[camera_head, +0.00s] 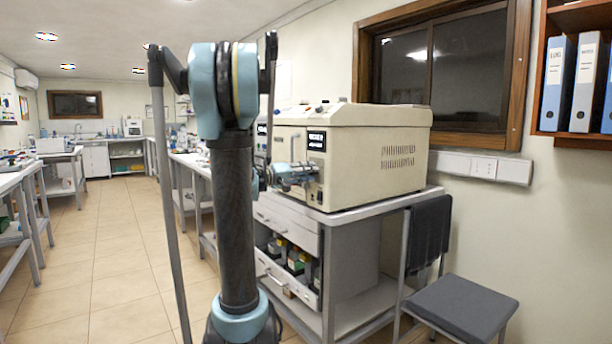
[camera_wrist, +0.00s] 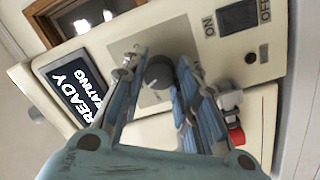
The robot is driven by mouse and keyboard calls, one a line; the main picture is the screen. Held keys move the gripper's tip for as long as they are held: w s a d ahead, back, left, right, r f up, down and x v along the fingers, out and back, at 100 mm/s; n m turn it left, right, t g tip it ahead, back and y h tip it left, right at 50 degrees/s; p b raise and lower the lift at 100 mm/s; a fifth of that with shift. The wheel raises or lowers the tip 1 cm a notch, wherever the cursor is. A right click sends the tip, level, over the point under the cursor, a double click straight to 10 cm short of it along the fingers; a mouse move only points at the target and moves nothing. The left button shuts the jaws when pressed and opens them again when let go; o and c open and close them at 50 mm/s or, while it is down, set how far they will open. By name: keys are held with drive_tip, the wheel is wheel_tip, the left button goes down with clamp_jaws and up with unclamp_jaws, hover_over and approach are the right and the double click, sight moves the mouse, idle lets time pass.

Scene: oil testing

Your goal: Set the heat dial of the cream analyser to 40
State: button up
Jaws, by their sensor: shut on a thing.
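The cream analyser (camera_head: 375,150) stands on a grey bench, a big boxy machine with a dark screen on its front. In the wrist view its panel (camera_wrist: 185,35) fills the picture, tilted. The round dark grey dial (camera_wrist: 158,72) sits on a greyish plate. My gripper (camera_wrist: 160,72) has one finger on either side of the dial and is shut on it. In the head view my gripper (camera_head: 288,175) is up against the analyser's front, and the dial is hidden there. The dial's scale and pointer setting are not readable.
The analyser's screen (camera_wrist: 72,95) shows "READY" and a partly cut word. An ON/OFF switch (camera_wrist: 240,15) sits beside the dial. A red part (camera_wrist: 236,137) lies near the right finger. A dark chair (camera_head: 458,305) stands right of the bench drawers (camera_head: 288,228).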

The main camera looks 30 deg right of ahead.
drive_tip(key=shift+w+f, duration=0.1)
drive_tip(key=o, duration=1.1)
drive_tip(key=shift+a, duration=0.15)
drive_tip(key=a, duration=1.1)
drive_tip(key=shift+a+f, duration=0.15)
drive_tip(key=shift+a, duration=0.25)
drive_tip(key=s+a+f+n+t+y, duration=0.1)
drive_tip(key=s+a+f+n+y, duration=0.1)
drive_tip(key=s+a+f+y, duration=0.5)
drive_tip(key=s+a+f+n+y, duration=0.1)
drive_tip(key=s+a+f+y, duration=0.15)
drive_tip(key=s+f, duration=0.55)
drive_tip(key=s+a+f+n+y, duration=0.1)
drive_tip(key=s+a+f+y, duration=0.1)
drive_tip(key=a+f, duration=0.3)
drive_tip(key=s+a+f+n+y, duration=0.1)
drive_tip(key=s+a+f+y, duration=0.2)
drive_tip(key=a+f, duration=0.2)
drive_tip(key=s+a+f+n+y, duration=0.1)
drive_tip(key=s+a+f+y, duration=0.2)
drive_tip(key=a, duration=0.6)
drive_tip(key=shift+s+f+n+t+y, duration=0.15)
drive_tip(key=shift+f+n+t+y, duration=0.25)
drive_tip(key=shift+f, duration=0.5)
